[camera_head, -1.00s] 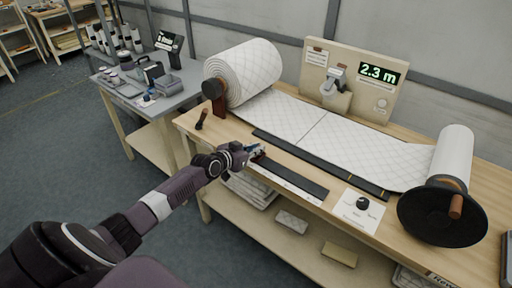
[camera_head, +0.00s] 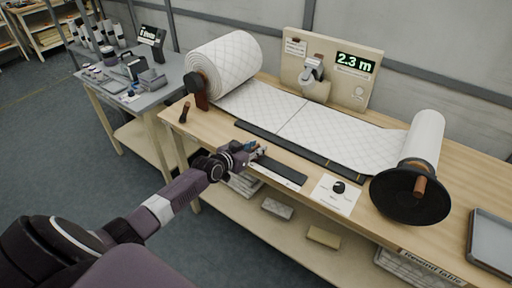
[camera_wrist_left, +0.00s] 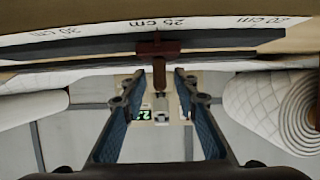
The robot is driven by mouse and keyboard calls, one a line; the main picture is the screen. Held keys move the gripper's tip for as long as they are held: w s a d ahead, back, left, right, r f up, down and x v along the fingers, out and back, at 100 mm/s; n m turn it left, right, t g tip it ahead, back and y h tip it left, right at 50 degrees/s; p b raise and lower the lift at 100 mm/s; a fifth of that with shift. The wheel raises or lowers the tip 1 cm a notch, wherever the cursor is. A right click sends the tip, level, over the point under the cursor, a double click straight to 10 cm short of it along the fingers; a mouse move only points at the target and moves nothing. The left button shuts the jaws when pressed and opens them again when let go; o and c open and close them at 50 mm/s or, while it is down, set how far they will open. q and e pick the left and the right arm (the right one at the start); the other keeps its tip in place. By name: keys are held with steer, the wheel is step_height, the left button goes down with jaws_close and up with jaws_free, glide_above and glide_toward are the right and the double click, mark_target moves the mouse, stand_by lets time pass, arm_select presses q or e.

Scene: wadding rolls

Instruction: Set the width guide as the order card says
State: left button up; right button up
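The width guide (camera_wrist_left: 158,48) is a small red-brown slider with a stem, seen in the left wrist view across the dark rail. It sits about level with the 25 cm mark on the scale strip (camera_wrist_left: 210,24), between the 30 cm and 20 cm marks. My left gripper (camera_wrist_left: 158,82) is open, one finger on each side of the stem, with a gap showing on both sides. In the head view my left gripper (camera_head: 252,150) is at the left part of the rail (camera_head: 285,173) and mostly covers the guide. I cannot tell which paper is the order card. My right gripper is not in view.
Wadding runs from the large roll (camera_head: 226,65) to the winding roll with a black disc (camera_head: 411,196). A knob on a white card (camera_head: 336,195) is right of the rail. A panel (camera_head: 332,75) reads 2.3 m. A grey tray (camera_head: 492,238) lies far right.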

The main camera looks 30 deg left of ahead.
arm_select(q)
steer(key=v, duration=1.2)
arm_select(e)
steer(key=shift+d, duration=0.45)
arm_select(q)
steer(key=shift+f, duration=0.1)
